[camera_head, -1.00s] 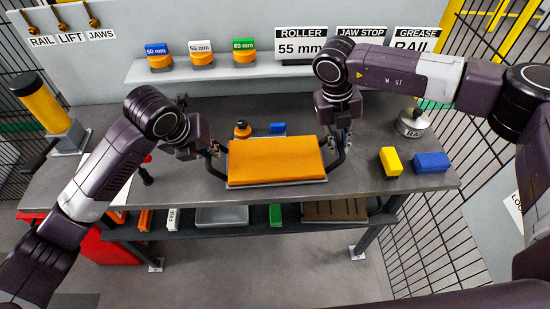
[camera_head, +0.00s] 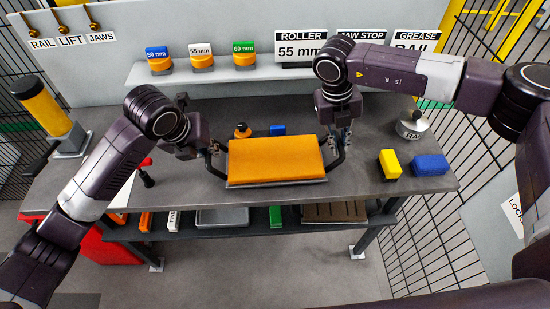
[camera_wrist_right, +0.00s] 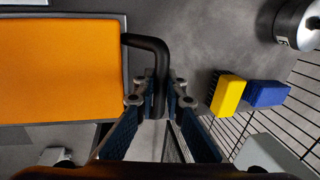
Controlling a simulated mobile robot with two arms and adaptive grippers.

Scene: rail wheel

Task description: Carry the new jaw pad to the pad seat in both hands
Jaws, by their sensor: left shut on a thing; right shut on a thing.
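The jaw pad (camera_head: 275,158) is an orange slab on a grey backing plate, with a black handle at each end. It lies level at the front edge of the workbench; I cannot tell whether it touches the bench. My left gripper (camera_head: 212,149) is shut on its left handle. My right gripper (camera_head: 340,140) is shut on its right handle. In the right wrist view, the right gripper's fingers (camera_wrist_right: 160,95) close around the black handle (camera_wrist_right: 158,60) beside the orange pad (camera_wrist_right: 60,70). I cannot make out the pad seat.
A yellow block (camera_head: 390,164), a blue block (camera_head: 430,164) and a metal can (camera_head: 411,126) stand right of the pad. A small orange-and-black item (camera_head: 242,130) and a blue block (camera_head: 278,129) lie behind it. A yellow cylinder (camera_head: 42,106) stands at far left. Labelled rollers line the shelf (camera_head: 215,73).

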